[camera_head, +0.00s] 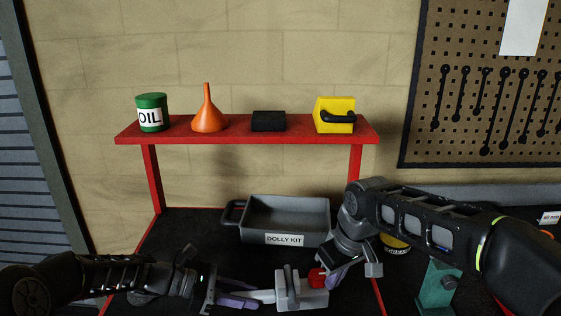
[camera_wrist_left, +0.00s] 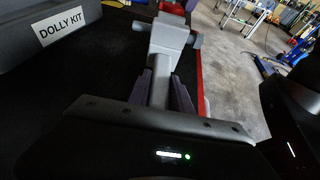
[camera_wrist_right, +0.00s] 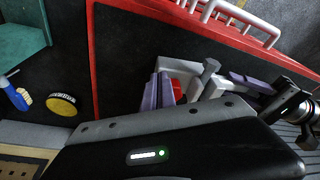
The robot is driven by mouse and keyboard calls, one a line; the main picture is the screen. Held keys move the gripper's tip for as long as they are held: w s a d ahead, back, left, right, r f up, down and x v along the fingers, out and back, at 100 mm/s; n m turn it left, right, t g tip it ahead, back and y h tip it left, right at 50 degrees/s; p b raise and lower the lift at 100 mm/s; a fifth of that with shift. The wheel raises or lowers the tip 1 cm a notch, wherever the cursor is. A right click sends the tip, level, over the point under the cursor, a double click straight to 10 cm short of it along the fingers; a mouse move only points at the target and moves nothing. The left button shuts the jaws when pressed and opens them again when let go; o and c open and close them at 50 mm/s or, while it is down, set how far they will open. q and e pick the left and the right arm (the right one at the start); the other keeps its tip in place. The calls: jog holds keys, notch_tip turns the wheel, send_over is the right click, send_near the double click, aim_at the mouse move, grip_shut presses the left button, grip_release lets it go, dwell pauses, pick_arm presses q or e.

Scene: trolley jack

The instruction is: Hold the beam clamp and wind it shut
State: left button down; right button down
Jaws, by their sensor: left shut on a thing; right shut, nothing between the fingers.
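The beam clamp (camera_head: 289,294) is a light grey block with jaws and a pale handle bar, at the front of the black bench top. A red knob (camera_head: 317,278) sits at its right end. My left gripper (camera_head: 240,299) has its purple fingers shut on the handle bar, left of the block. The left wrist view shows the clamp (camera_wrist_left: 168,42) beyond those fingers. My right gripper (camera_head: 336,276) is shut and empty beside the red knob. In the right wrist view its fingers partly hide the red knob (camera_wrist_right: 175,88); I cannot tell whether they touch it.
A grey tray labelled DOLLY KIT (camera_head: 286,216) stands behind the clamp. A red shelf (camera_head: 230,134) behind it bears several items. A green block (camera_head: 437,289) and a yellow-and-black round tin (camera_head: 395,246) stand to the right. The red bench edge (camera_wrist_right: 200,25) runs past the clamp.

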jog(key=shift+w+a, duration=0.25)
jog(key=shift+a, duration=0.05)
dwell(0.8)
pick_arm(q)
jog(key=shift+d, duration=0.1)
pick_arm(e)
jog(key=shift+s+a, duration=0.15)
jog(key=shift+a, duration=0.1)
pick_arm(q)
jog(key=shift+s, duration=0.1)
pick_arm(e)
jog(key=shift+s+a, duration=0.15)
jog(key=shift+a, duration=0.2)
pick_arm(q)
jog(key=shift+d, duration=0.1)
pick_arm(e)
jog(key=shift+a, duration=0.25)
jog(key=shift+s, duration=0.2)
jog(key=shift+s+d, duration=0.2)
jog(key=shift+s, duration=0.05)
jog(key=shift+r, duration=0.1)
